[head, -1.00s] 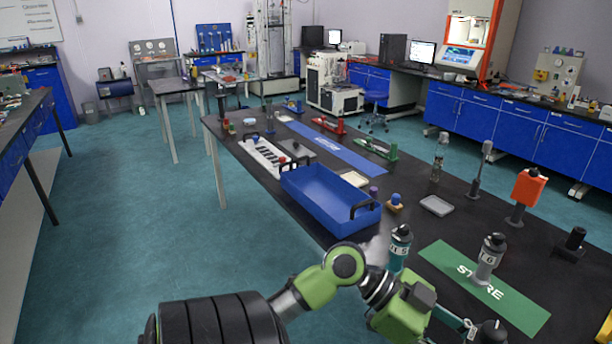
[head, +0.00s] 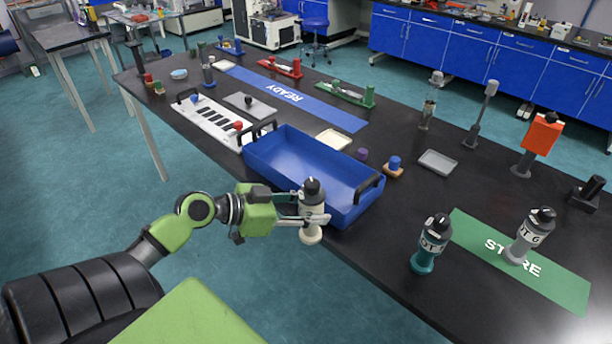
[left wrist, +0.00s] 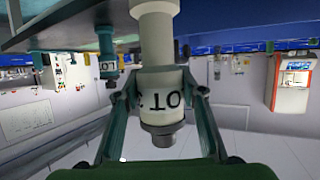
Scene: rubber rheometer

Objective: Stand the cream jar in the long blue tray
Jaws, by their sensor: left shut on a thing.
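The cream jar (head: 311,232) has a dark cap and is upright in my left gripper (head: 314,219), at the near side of the long blue tray (head: 262,166). The gripper's fingers close around its body. In the head view the jar overlaps the tray's near wall, and I cannot tell its exact height. In the left wrist view the jar (left wrist: 155,30) appears upside down between the fingers (left wrist: 158,95), with part of its lettering showing. The tray looks empty inside, with black handles at its ends. My right gripper is not in view.
A teal jar (head: 430,243) stands right of the tray, and a grey jar (head: 529,236) stands on the green STORE mat (head: 560,282). A white rack (head: 205,117) is beyond the tray's left end. A grey dish (head: 438,162) and small blocks lie to the right.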

